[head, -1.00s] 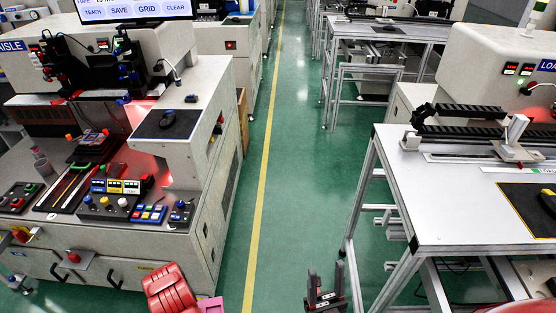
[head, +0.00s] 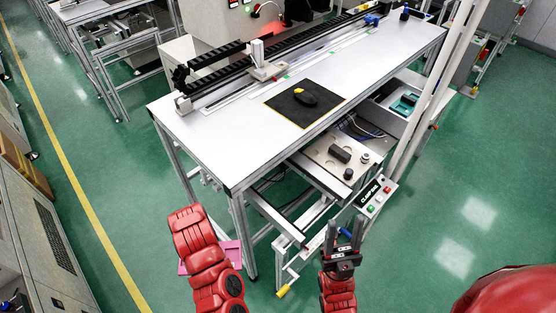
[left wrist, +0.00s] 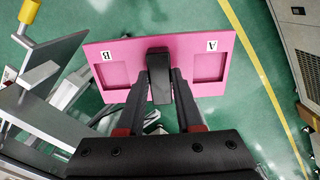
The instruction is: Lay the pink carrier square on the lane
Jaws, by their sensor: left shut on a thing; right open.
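The pink carrier (left wrist: 118,75) is a flat plate with two square recesses marked A and B and a dark grip block (left wrist: 159,75) in its middle. My left gripper (left wrist: 160,88) is shut on that block. In the head view the carrier (head: 234,252) hangs low in front of the table's left end, mostly hidden behind my red left arm, which also hides the left gripper. The lane appears to be the long pale strip with green marks (head: 310,62) along the table top. My right gripper (head: 345,232) is open and empty, low before the table's front.
The table (head: 215,135) has a clear left part. A white post fixture (head: 265,62) and black cable chain (head: 225,85) stand by the strip. A lower shelf (head: 335,160) and control box (head: 375,195) stick out in front.

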